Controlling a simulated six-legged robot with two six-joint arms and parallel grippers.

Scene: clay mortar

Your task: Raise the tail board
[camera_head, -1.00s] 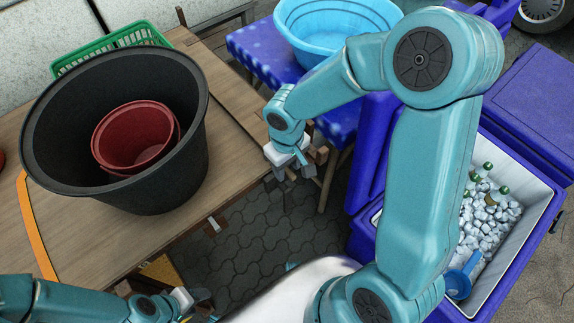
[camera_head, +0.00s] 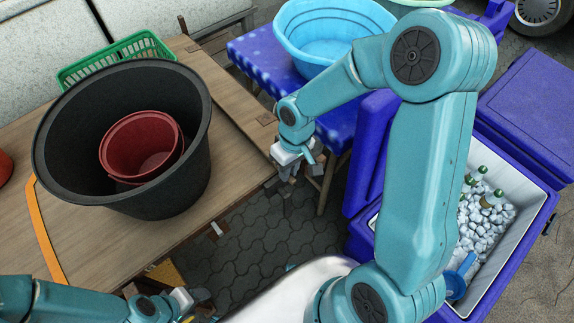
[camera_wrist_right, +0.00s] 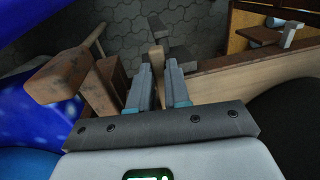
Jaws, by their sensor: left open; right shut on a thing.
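A plank that looks like the tail board (camera_head: 237,113) runs along the right edge of the wooden table, with brown fittings on it. Its slant is hard to tell. My right gripper (camera_head: 288,172) is at the plank's near outer corner. In the right wrist view my right gripper (camera_wrist_right: 159,92) is shut on a thin wooden piece (camera_wrist_right: 157,62) between its fingers; whether this belongs to the board is unclear. My left gripper (camera_head: 193,306) is open at the bottom of the head view, below the table's near edge, partly cut off.
A large black tub (camera_head: 165,190) with a red bucket (camera_head: 140,146) inside stands on the table, beside a green basket (camera_head: 118,58). A blue basin (camera_head: 330,30) stands on a blue-covered table behind my right arm. An open blue cooler (camera_head: 520,215) of ice is at right.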

